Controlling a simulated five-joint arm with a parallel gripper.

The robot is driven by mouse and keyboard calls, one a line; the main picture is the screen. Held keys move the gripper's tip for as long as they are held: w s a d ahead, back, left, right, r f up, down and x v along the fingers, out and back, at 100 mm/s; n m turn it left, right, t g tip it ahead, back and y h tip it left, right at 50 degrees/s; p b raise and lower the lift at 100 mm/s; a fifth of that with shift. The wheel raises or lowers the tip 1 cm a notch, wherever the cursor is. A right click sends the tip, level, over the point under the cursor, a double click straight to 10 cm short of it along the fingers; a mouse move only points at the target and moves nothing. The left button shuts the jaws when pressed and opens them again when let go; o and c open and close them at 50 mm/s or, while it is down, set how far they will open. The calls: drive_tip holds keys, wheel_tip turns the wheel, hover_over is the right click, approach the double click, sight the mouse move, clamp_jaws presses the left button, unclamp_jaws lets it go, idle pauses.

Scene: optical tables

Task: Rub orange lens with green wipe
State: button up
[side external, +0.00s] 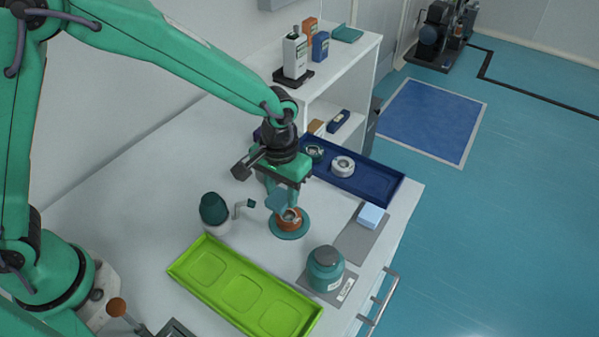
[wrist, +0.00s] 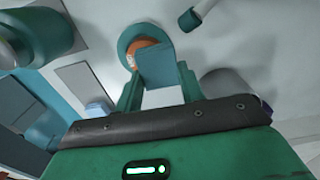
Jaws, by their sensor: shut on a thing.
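The orange lens (side external: 289,224) sits on a round teal stand (side external: 287,235) in the middle of the white table. My gripper (side external: 284,199) points down over it and is shut on the green wipe (side external: 276,203), a flat teal square. In the wrist view, the wipe (wrist: 160,70) is between my fingers (wrist: 160,88) and covers much of the orange lens (wrist: 141,44). The lens's left edge shows beside the wipe. I cannot tell whether the wipe touches the lens.
A lime tray (side external: 211,254) with shallow recesses lies in front. A dark blue tray (side external: 376,182) with ring-shaped parts lies behind. A teal jar (side external: 325,270) and light blue block (side external: 370,216) stand right. A green-topped dispenser (side external: 215,212) stands left, its spout near the lens.

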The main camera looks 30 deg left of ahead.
drive_tip(key=shift+r, duration=2.55)
drive_tip(key=shift+d, duration=0.1)
drive_tip(key=shift+w+d, duration=0.2)
drive_tip(key=shift+d, duration=0.35)
hover_over(354, 243)
drive_tip(key=a, duration=0.1)
drive_tip(key=d, duration=0.1)
drive_tip(key=shift+f, duration=4.8)
drive_tip(key=shift+f, duration=0.15)
drive_tip(key=o, duration=0.9)
drive_tip(key=shift+o, duration=0.2)
